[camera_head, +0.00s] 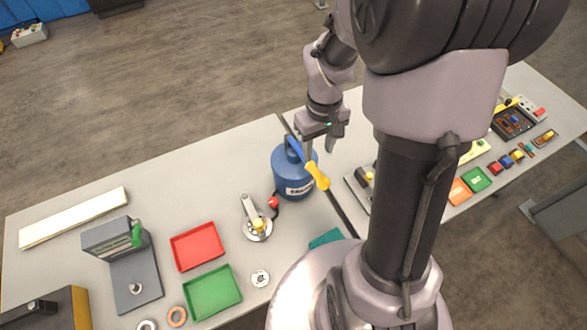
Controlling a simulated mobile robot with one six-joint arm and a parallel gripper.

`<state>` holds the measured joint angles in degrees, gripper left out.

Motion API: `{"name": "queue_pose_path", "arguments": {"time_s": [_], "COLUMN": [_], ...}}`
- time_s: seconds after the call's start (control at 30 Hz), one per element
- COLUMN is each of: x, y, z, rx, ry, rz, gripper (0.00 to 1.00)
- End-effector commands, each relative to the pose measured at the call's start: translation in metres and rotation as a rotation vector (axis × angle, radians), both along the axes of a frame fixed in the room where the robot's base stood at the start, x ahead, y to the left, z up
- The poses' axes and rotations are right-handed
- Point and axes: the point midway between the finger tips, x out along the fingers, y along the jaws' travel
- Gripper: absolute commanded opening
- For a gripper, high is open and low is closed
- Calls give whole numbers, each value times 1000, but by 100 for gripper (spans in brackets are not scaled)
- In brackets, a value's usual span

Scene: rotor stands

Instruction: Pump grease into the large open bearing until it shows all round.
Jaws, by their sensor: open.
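A blue canister (292,185) with a pale label stands upright on the bench near its middle. A blue bar with a yellow grip (317,176) slants across its top, apparently a pump lever. A dark hose leads from its left side to a red knob (272,202). My gripper (319,146) is open and points down just behind and right of the canister's top; I cannot tell whether it touches the bar. A round metal piece (257,231) with a yellow centre and an arm sits left of the canister. A small pale bearing-like disc (261,279) lies in front. I cannot tell which is the large open bearing; no grease is discernible.
Red (198,246) and green (213,292) trays, loose rings (177,316) and a grey stand (134,275) occupy the left bench. A long pale bar (74,217) lies behind. Small parts crowd the right bench. My arm hides the middle right.

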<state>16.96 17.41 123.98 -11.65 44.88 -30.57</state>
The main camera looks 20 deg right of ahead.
Motion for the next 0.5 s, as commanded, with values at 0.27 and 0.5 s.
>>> {"name": "queue_pose_path", "arguments": {"time_s": [0.27, 0.5], "x": [0, 0], "y": [0, 0], "z": [-50, -99], "rx": [0, 0], "ry": [1, 1], "rz": [0, 1], "gripper": [44, 44]}}
